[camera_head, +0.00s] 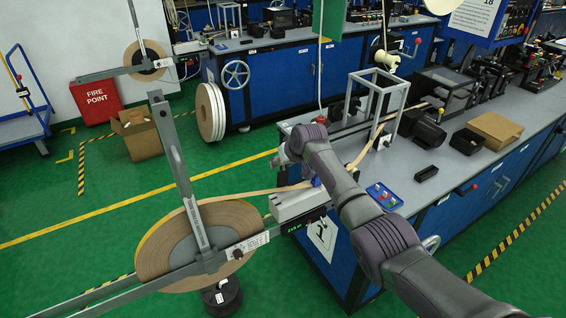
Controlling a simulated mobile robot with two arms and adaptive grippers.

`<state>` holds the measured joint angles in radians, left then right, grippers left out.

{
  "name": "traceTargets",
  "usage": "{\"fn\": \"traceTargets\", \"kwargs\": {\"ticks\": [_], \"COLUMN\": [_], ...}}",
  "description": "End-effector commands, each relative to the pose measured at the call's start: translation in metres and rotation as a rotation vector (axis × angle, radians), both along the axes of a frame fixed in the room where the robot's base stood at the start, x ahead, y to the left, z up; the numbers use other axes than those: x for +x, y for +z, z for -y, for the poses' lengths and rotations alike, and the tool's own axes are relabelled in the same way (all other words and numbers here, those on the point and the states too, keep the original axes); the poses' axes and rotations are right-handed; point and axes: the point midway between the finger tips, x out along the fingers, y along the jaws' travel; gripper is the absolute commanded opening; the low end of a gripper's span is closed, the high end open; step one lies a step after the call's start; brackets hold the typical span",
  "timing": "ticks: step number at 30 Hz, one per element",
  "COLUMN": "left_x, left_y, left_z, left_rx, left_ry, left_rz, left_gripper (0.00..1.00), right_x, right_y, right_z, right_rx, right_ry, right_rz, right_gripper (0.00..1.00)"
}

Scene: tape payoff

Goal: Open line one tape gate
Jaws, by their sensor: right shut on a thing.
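My right arm comes in from the lower right and reaches over the left end of the near blue bench. My right gripper (287,156) is at that end, above the tape path, shut on a small part that its own wrist mostly hides. I cannot make out the tape gate's shape or position there. A large tape reel (158,250) stands in front on a grey arm frame. Its tan tape (256,192) runs right to the bench end, below my gripper, beside a grey block unit (298,204). My left gripper is not in view.
The near bench top (455,170) carries a grey open frame (379,82), black devices, a cardboard box (494,128) and a blue tray (383,196) close to my arm. A second bench with a handwheel (235,74) stands behind.

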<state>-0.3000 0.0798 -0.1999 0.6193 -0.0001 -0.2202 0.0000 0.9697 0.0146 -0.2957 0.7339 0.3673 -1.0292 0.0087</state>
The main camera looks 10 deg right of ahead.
Motion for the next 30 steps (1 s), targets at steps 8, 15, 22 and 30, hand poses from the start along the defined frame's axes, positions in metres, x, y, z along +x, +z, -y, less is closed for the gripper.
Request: {"fn": "traceTargets", "kwargs": {"ticks": [8,15,22,30], "left_x": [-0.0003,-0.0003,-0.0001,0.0], "left_y": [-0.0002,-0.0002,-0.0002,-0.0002], "left_z": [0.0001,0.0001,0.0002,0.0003], "left_rx": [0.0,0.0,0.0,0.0], "left_ry": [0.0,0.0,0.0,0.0], "left_rz": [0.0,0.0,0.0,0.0], "left_gripper": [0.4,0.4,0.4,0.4], "right_x": [0.0005,0.0003,0.0002,-0.0001], "right_y": [0.0007,0.0004,0.0002,-0.0002], "right_z": [-0.0023,-0.0023,-0.0023,-0.0022], "right_rx": [0.002,0.002,0.002,0.002], "right_ry": [0.004,0.003,0.003,0.003], "right_rz": [0.005,0.004,0.003,0.002], "right_gripper": [0.0,0.0,0.0,0.6]}}
